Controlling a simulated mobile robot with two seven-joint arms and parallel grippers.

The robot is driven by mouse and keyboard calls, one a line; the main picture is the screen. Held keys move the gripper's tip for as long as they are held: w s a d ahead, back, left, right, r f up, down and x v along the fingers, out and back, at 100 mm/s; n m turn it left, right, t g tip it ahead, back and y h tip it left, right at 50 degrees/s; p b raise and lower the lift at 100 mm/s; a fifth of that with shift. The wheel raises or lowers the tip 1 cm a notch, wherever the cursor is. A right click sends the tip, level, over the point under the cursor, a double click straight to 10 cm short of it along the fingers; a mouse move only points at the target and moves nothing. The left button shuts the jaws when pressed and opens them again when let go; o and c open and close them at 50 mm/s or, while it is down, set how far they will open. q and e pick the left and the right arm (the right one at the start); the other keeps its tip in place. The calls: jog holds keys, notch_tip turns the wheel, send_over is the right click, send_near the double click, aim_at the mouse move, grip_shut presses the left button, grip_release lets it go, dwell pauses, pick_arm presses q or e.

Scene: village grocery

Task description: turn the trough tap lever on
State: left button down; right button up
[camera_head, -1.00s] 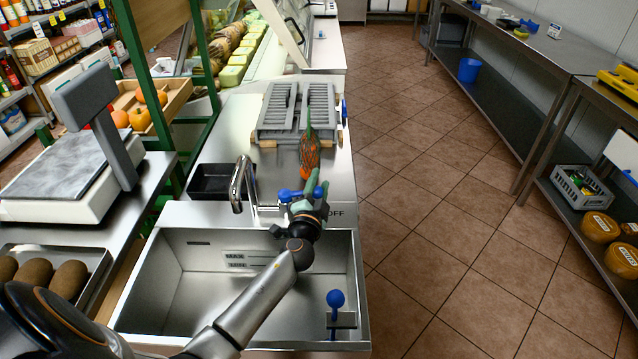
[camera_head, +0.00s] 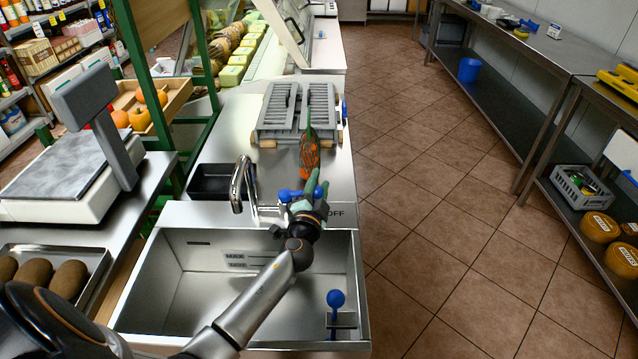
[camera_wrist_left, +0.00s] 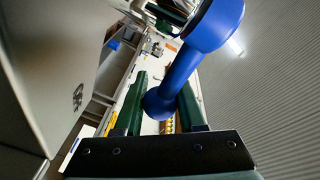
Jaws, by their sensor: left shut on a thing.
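The trough tap (camera_head: 240,184) is a chrome spout bent over the back of the steel trough (camera_head: 135,318). Its blue lever (camera_head: 285,195) sits to the right of the spout on the trough's back ledge, beside the partly covered OFF label. In the left wrist view the lever (camera_wrist_left: 181,68) is a blue bar with rounded ends, lying between two green fingers. My left gripper (camera_head: 317,182) is shut on the lever; its fingers also show in the left wrist view (camera_wrist_left: 162,98). No water shows at the spout. My right gripper is out of view.
A blue-knobbed stem (camera_head: 336,299) stands at the trough's right front corner. Behind the tap are a black tray (camera_head: 208,182), an orange-and-green item (camera_head: 309,152) and a grey slatted rack (camera_head: 296,112). A scale (camera_head: 60,190) stands left. Tiled floor is free on the right.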

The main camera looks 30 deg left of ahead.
aim_at(318, 197)
pick_arm(q)
jog(key=shift+s, duration=0.1)
jog(key=s+m+h, duration=0.1)
jog(key=h, duration=0.1)
jog(key=s+d+m+h, duration=0.1)
jog(key=m+h, duration=0.1)
jog(key=h, duration=0.1)
jog(key=d+m+t+h, duration=0.1)
jog(key=m+h, duration=0.1)
jog(key=h, duration=0.1)
jog(key=shift+s+d, duration=0.15)
jog(key=shift+s, duration=0.25)
jog(key=m+h, duration=0.1)
jog(key=s+h, duration=0.1)
jog(key=m+h, duration=0.1)
jog(key=shift+s+d+m+g+h, duration=0.3)
jog(key=shift+s+g+h, duration=0.05)
jog(key=shift+g+h, duration=0.05)
jog(key=shift+s+d+m+g+h+b, duration=0.15)
jog(key=shift+s+m+g+h, duration=0.2)
jog(key=shift+m+h, duration=0.25)
jog(key=shift+s+m+g+h+b, duration=0.15)
jog(key=shift+s+m+g+h, duration=0.25)
jog(key=shift+h, duration=0.4)
jog(key=shift+s+d+m+g+h+b, duration=0.15)
jog(key=shift+s+m+g+h, duration=0.2)
jog(key=shift+m+h, duration=0.25)
jog(key=shift+a, duration=0.1)
jog(key=c, duration=0.5)
grip_release()
